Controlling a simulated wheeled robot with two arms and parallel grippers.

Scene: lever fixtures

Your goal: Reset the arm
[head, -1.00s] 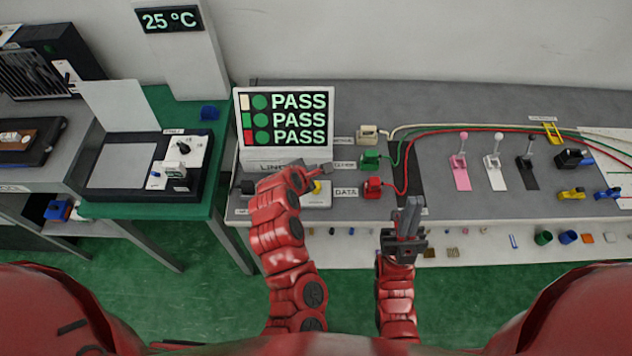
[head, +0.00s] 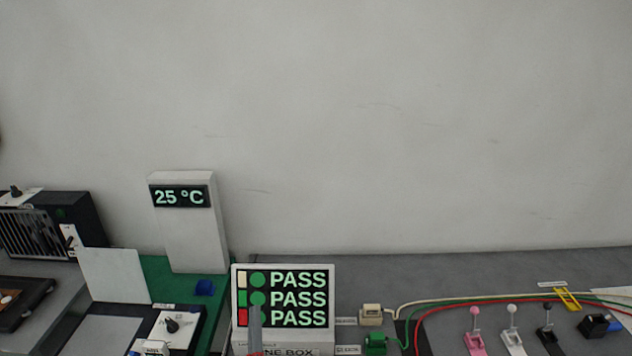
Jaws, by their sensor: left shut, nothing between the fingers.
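The rest of my left arm is below the picture edge. My right arm and gripper are out of view.
A pink lever (head: 475,330), a white lever (head: 512,330) and a black lever (head: 548,330) stand at right. A white plug (head: 371,314) and a green plug (head: 375,342) sit beside the box. A 25 °C display (head: 182,196) stands at left. Bare wall fills the top.

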